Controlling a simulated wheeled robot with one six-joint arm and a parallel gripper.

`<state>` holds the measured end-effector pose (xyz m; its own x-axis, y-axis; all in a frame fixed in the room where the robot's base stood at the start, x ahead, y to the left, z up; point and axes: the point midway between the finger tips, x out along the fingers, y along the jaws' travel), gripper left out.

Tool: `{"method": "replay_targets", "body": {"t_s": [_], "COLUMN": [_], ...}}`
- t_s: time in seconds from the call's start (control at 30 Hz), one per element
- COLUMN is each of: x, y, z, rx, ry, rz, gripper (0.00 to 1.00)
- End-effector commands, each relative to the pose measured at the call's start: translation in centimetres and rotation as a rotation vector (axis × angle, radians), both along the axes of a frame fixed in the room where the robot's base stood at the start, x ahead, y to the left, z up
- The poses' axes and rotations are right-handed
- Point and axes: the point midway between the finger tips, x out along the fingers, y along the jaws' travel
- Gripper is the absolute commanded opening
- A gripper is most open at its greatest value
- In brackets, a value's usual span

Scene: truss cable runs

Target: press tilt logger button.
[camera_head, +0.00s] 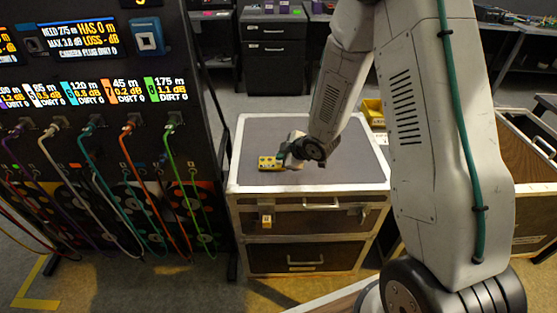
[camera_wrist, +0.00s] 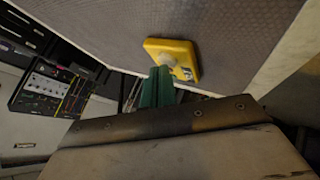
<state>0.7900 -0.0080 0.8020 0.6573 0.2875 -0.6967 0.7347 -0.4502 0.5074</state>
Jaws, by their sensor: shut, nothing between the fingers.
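The tilt logger looks like a yellow box (camera_wrist: 187,48) on a grey surface, with a pale round button (camera_wrist: 169,61) on its face. In the head view a yellow device (camera_head: 268,162) lies on the grey top of a case, beside my gripper (camera_head: 288,160). In the wrist view my green fingers (camera_wrist: 158,74) are together and empty. Their tips overlap the near edge of the yellow box, just below the button in the picture. I cannot tell whether they touch it. In the head view the fingers are too small to make out.
A rack panel (camera_head: 90,130) with coloured cables stands left. An open crate (camera_head: 530,180) stands right. Most of the case top is clear.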

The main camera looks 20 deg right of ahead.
Motion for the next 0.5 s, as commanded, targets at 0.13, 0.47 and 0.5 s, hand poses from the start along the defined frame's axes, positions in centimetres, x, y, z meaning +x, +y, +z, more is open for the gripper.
{"method": "replay_targets", "body": {"t_s": [0.13, 0.47, 0.5], "x": [0.0, 0.03, 0.04], "y": [0.0, 0.0, -0.01], "z": [-0.04, 0.49, 0.72], "rx": [0.0, 0.0, 0.0], "ry": [0.0, -0.001, -0.001], "rz": [0.0, -0.001, -0.002], "gripper": [0.0, 0.0, 0.0]}}
